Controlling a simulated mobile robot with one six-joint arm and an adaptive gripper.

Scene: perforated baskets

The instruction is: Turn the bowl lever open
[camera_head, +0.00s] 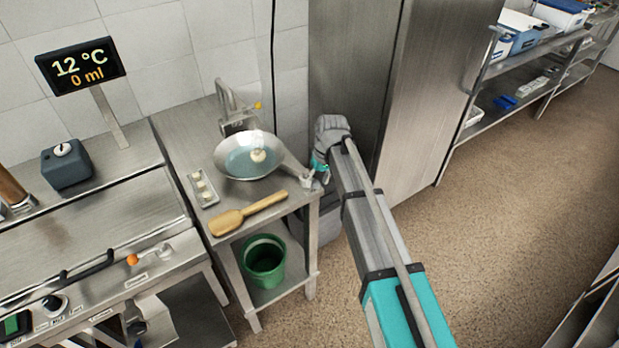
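A shallow metal bowl (222,155) with bluish water and a pale round piece in it stands on the steel side table. Behind it is a tap-like metal fitting (228,100) with a small orange-tipped lever (257,106). A second lever with an orange knob (133,260) is on the front of the steel appliance at left; I cannot tell which one is the bowl lever. My gripper (308,181) is at the right of the bowl, close to its right side and the table corner. It is small and partly hidden by my wrist, so its opening is unclear.
A wooden paddle (240,216) and a small tray (204,193) lie in front of the bowl. A green bucket (264,262) stands on the shelf below. A display (81,66) reads 12 °C and 0 ml. A tall steel cabinet (425,90) stands behind my arm.

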